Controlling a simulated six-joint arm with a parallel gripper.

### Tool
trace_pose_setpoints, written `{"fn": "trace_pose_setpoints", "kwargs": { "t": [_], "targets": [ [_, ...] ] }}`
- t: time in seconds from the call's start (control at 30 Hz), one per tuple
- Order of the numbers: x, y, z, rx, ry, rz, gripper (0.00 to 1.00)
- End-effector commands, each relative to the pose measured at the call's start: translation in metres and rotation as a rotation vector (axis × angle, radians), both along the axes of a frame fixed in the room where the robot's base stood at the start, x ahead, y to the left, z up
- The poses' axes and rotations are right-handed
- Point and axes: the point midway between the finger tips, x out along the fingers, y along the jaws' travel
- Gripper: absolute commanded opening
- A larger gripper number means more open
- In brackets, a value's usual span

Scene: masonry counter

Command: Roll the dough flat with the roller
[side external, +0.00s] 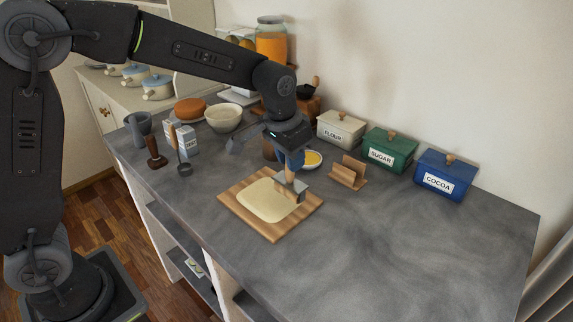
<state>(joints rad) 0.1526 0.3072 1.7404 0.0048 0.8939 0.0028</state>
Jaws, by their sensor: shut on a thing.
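The dough (262,201) is a pale, flat sheet with rounded corners, lying on a wooden board (272,235). My gripper (290,166), with blue fingers, is above the right part of the board, pointing down. It is shut on the wooden handle of the roller (295,190), whose grey head is low over the right edge of the dough. I cannot tell for sure whether the head touches the dough. The fingers hide the upper part of the handle.
A wooden holder (348,173) and a yellow-filled dish (312,160) stand near the board. Flour (340,131), sugar (389,149) and cocoa (445,176) boxes line the wall. A bowl (223,118), carton (187,140) and utensils stand behind left. The right counter is clear.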

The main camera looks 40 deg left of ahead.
Motion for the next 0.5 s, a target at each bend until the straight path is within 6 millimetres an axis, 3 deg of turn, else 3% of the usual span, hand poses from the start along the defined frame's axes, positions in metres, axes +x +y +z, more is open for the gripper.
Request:
{"fn": "trace_pose_setpoints", "kwargs": {
  "t": [0.5],
  "targets": [
    [0.0,0.001,0.044,0.002,0.003,-0.001,0.0]
  ]
}}
